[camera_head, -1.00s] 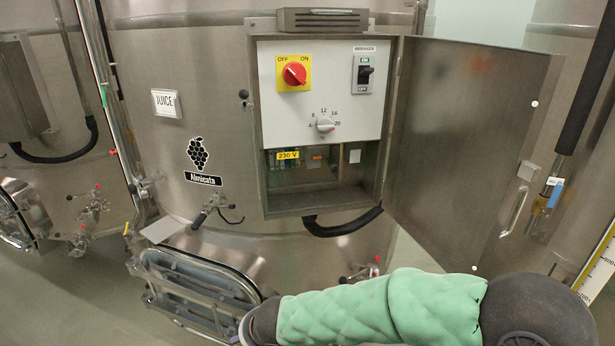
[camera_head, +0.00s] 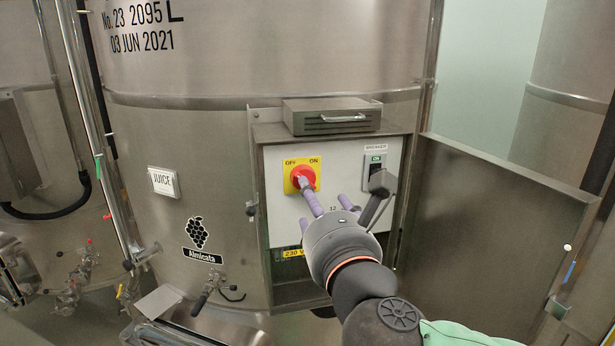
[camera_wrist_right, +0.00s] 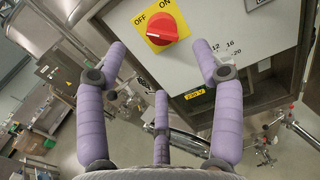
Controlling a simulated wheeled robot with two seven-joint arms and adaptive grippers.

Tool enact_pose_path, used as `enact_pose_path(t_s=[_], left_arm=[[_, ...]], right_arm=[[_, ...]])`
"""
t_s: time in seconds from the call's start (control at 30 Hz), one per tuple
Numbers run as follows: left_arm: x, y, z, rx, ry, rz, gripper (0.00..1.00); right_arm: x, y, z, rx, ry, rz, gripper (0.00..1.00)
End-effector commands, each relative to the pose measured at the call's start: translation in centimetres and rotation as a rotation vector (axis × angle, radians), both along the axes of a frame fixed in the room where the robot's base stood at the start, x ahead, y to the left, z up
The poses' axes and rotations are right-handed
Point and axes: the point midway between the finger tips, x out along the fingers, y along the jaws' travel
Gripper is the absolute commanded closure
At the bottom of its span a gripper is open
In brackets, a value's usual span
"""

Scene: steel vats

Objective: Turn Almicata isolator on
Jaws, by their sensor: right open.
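The isolator is a red rotary knob (camera_head: 304,174) on a yellow plate (camera_head: 289,184) marked OFF at left and ON at right. It sits on the white panel of the open steel box on the Almicata vat. In the right wrist view the knob (camera_wrist_right: 168,28) shows a pale mark on its left side, below OFF. My right gripper (camera_head: 345,188) is open and empty in front of the panel, with one finger overlapping the knob in the head view. In the wrist view the gripper's spread fingertips (camera_wrist_right: 160,58) are below the knob, apparently apart from it. My left gripper is out of view.
The temperature dial is hidden in the head view. The box door (camera_head: 490,235) stands open to the right. A vent housing (camera_head: 332,116) juts out above the panel.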

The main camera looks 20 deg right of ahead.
Motion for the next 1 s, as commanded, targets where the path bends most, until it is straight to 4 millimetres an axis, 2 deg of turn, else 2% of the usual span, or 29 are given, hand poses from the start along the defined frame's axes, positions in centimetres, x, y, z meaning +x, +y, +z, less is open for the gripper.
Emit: enact_pose_path(t_s=[0.3, 0.5, 0.7, 1.0], left_arm=[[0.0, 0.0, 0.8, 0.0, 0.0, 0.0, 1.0], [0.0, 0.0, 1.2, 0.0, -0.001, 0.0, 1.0], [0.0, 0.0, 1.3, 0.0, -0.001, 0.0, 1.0], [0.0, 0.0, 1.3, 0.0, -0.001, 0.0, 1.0]], right_arm=[[5.3, -0.3, -0.1, -0.002, 0.005, -0.003, 0.32], [8.0, -0.5, -0.1, 0.0, 0.005, -0.001, 0.32], [9.2, -0.5, -0.1, 0.001, 0.004, 0.0, 0.32], [9.4, -0.5, -0.1, 0.002, 0.003, 0.002, 0.32]])
